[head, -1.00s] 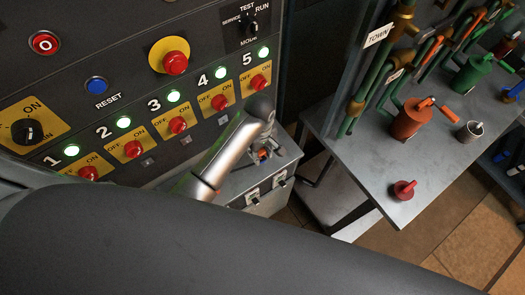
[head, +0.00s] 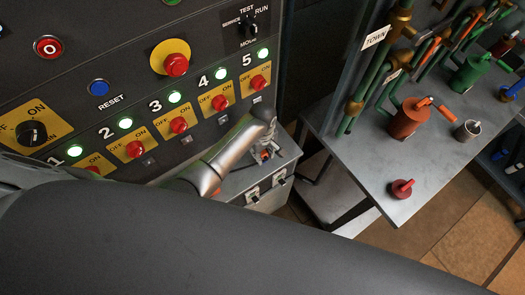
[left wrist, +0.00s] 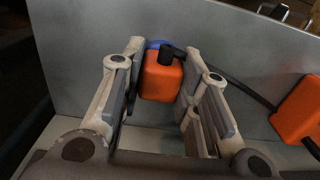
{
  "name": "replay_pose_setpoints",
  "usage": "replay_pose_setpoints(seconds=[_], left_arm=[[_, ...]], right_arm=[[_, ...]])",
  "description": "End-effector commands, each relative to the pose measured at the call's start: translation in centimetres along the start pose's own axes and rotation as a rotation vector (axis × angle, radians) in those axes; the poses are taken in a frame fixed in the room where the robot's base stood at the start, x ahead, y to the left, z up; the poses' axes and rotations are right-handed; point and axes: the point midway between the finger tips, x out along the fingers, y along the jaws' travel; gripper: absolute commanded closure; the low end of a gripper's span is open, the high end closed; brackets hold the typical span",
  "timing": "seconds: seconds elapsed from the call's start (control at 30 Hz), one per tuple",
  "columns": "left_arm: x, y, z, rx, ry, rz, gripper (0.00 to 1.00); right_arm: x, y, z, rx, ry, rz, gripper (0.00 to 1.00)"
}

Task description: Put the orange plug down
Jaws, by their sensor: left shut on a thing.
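The orange plug (left wrist: 162,76) is a small block with a black cable end on top, held between the two grey fingers of my left gripper (left wrist: 163,60) in the left wrist view. A bit of blue shows behind it. In the head view my left gripper (head: 264,146) is small, over the top of a grey metal box (head: 238,183), with a speck of orange (head: 265,155) at it. I cannot tell whether the plug touches a surface beneath. My right gripper is not in view.
A second orange block (left wrist: 301,108) with a black cable lies right of the gripper. A control panel (head: 190,150) with lit green lamps stands beside the arm. A grey table (head: 365,165) with pipes, valves and a red knob (head: 402,188) is at right.

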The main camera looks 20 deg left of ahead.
Motion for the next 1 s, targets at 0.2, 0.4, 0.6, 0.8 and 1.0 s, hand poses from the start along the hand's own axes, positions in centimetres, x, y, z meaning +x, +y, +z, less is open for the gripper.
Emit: replay_pose_setpoints(seconds=[0.2, 0.4, 0.6, 0.8, 1.0], left_arm=[[0.1, 0.0, 0.0, 0.000, 0.000, 0.000, 0.54], [0.1, 0.0, 0.0, 0.000, 0.000, 0.000, 0.49], [-0.1, 0.0, 0.0, 0.000, 0.000, 0.000, 0.49], [-1.7, 0.1, -0.1, -0.001, 0.001, 0.004, 0.49], [-5.2, 0.1, 0.0, 0.000, 0.001, 0.004, 0.49]], right_arm=[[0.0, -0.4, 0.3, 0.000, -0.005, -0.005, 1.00], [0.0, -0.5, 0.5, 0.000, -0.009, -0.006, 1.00], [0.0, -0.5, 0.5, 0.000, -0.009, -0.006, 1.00], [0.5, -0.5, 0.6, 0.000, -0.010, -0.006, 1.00], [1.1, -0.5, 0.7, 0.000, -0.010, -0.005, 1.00]])
